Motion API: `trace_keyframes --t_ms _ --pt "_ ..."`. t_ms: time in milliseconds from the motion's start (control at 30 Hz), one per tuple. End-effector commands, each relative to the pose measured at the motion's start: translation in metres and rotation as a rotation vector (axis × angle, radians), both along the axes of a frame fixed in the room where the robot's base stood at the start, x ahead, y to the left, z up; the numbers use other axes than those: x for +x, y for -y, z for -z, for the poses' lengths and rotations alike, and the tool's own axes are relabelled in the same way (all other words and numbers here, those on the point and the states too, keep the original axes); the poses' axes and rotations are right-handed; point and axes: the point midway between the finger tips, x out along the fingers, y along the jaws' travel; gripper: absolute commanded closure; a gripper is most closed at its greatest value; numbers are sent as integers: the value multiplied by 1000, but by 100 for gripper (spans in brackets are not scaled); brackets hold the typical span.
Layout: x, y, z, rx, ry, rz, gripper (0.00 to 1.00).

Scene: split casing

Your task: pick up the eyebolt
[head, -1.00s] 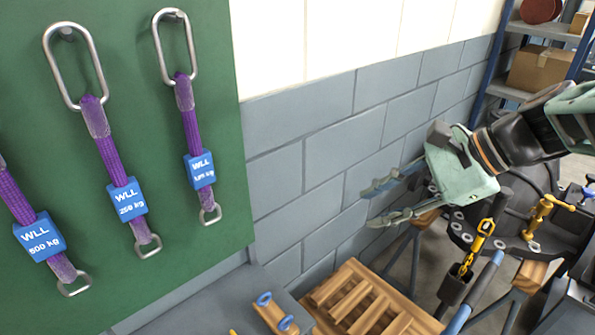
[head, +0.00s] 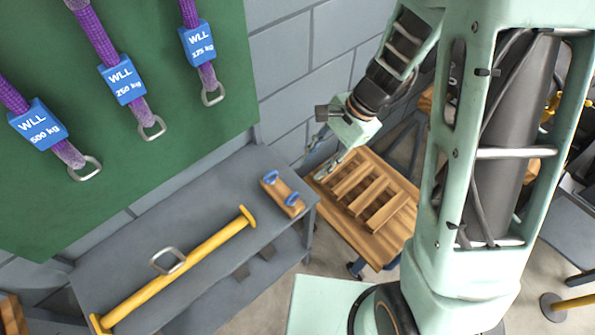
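Two blue eyebolts stand in a small wooden block on the grey bench. One eyebolt (head: 270,176) is at the block's upper-left end, the other (head: 292,199) at its lower-right end. Only their rings show; any shanks are hidden in the block. My gripper (head: 315,163) is to the right of the block in the picture, near the wall and the slatted wooden rack. Its two fingers look apart, with nothing seen between them. It touches neither eyebolt.
The wooden block (head: 283,194) sits near the right end of the grey bench (head: 215,285). A yellow bar (head: 190,262) with a metal link lies beside it. A slatted wooden rack (head: 395,240) stands right of the bench. Purple slings (head: 95,38) hang on the green board.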

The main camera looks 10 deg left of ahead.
Motion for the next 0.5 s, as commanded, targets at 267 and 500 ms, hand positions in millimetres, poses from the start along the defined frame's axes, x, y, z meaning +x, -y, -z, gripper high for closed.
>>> trace_keyframes --t_ms 267,500 --pt "-16 -18 41 -8 -16 -42 71" --pt "-19 -28 65 -9 -12 -41 71"
